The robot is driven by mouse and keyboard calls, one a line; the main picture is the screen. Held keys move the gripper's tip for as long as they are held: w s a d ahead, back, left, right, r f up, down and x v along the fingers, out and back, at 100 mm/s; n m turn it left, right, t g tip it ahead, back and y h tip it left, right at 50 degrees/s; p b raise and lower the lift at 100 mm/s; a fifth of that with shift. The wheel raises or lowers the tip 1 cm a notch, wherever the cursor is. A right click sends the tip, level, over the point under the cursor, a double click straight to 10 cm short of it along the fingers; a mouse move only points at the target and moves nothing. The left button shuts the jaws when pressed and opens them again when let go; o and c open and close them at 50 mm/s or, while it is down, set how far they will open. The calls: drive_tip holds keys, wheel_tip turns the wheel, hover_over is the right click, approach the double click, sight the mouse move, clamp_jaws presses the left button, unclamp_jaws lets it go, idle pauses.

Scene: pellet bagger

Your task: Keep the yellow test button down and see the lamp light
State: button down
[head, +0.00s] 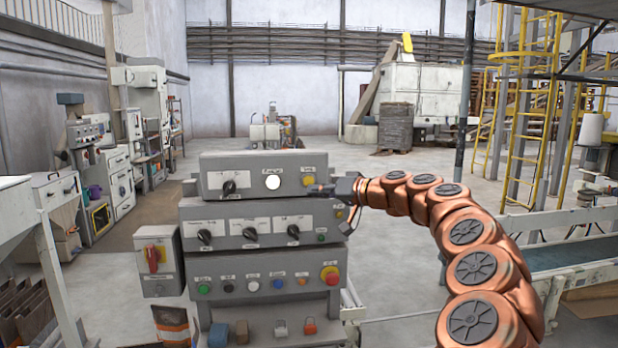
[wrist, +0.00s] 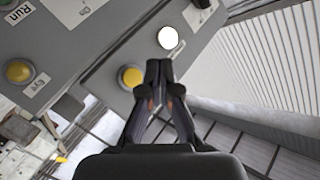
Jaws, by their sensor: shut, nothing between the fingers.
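The top box of the grey control panel (head: 216,162) carries a round lamp (head: 272,182) with a plain, bright white face that looks lit. To its right is a yellow button (head: 308,181). My gripper (head: 315,189) reaches in from the right, its tip at the lower edge of this button. In the wrist view, my shut, empty gripper (wrist: 160,68) has its fingertips right beside the yellow button (wrist: 130,76), with the white lamp (wrist: 168,38) beyond them. The button's face is mostly uncovered there. I cannot tell whether the fingers touch it or whether it is pressed.
A second yellow button (wrist: 20,71) sits on the tier below. The lower panel has several coloured buttons and a red mushroom button (head: 329,274). A side box with a red switch (head: 153,258) stands left. A conveyor (head: 580,255) lies right; open floor lies behind the panel.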

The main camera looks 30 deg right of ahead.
sight(304, 183)
drive_tip(key=w, duration=0.1)
drive_tip(key=w+d+p, duration=0.1)
drive_tip(key=w, duration=0.1)
drive_tip(key=w+d+p, duration=0.1)
drive_tip(key=shift+w, duration=0.4)
drive_tip(key=shift+w+d, duration=0.15)
idle(1.4)
drive_tip(key=shift+w, duration=0.3)
drive_tip(key=shift+w+d+p, duration=0.3)
drive_tip(key=shift+w+p, duration=0.05)
drive_tip(key=shift+w, duration=0.05)
idle(0.9)
idle(1.7)
drive_tip(key=shift+s+a+b, duration=0.4)
drive_tip(key=shift+s+b, duration=0.4)
drive_tip(key=shift+b, duration=0.4)
